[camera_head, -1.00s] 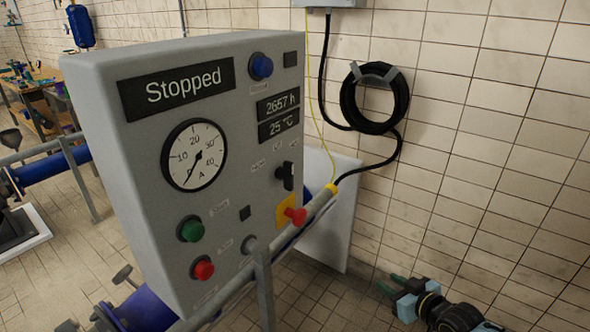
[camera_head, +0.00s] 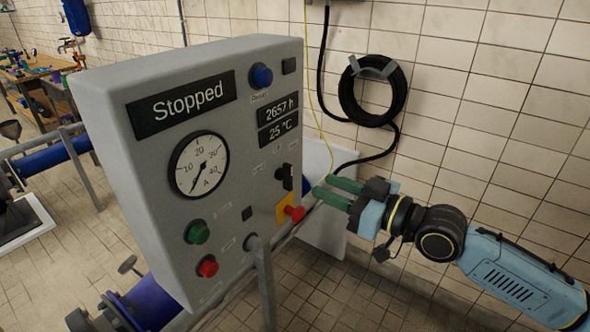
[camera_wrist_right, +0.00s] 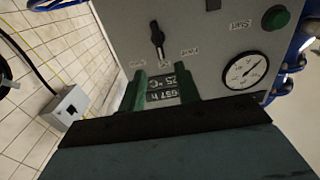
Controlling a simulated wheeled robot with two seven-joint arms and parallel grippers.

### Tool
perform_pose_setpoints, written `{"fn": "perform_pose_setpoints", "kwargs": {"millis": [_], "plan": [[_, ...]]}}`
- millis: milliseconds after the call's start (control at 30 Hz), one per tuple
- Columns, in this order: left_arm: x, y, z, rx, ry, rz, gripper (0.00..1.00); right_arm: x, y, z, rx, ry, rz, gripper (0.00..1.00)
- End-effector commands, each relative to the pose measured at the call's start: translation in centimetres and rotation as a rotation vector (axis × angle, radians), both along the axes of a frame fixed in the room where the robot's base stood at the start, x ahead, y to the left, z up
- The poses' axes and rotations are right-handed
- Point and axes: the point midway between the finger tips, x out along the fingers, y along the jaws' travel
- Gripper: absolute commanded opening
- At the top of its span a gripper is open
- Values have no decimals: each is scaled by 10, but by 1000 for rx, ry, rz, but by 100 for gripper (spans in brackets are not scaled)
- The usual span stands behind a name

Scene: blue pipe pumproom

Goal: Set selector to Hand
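The selector (camera_head: 285,176) is a small black knob on the grey control panel (camera_head: 240,150), below the hours and temperature displays. Its handle stands about upright, with three small labels above it too blurred to read. The selector also shows in the right wrist view (camera_wrist_right: 157,36), where the panel appears upside down. My right gripper (camera_head: 327,188) is to the right of the panel, its green fingers pointing toward the selector, apart from it. In the right wrist view its fingers (camera_wrist_right: 162,78) are spread with nothing between them. My left gripper is not in view.
A red emergency button (camera_head: 295,213) on a yellow plate sits just below the selector. A grey rail (camera_head: 262,280) runs in front of the panel's lower edge. A coiled black hose (camera_head: 372,92) hangs on the tiled wall. The panel display (camera_head: 187,104) reads "Stopped".

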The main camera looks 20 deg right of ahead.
Motion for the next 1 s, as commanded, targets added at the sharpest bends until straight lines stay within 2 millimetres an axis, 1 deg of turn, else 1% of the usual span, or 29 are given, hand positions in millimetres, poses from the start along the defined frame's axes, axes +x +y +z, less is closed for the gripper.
{"fn": "perform_pose_setpoints", "kwargs": {"millis": [33,200,300,400,600,867,1000], "plan": [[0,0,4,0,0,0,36,8,7,4,4,-4,2,33],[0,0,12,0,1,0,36,35,27,4,5,-1,0,33],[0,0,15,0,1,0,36,48,38,3,3,-1,1,33],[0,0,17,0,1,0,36,58,45,2,1,0,0,33],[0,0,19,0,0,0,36,67,52,0,-1,0,1,33],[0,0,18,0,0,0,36,67,53,0,-1,0,1,33],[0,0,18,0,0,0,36,67,53,0,-1,0,0,14]]}}
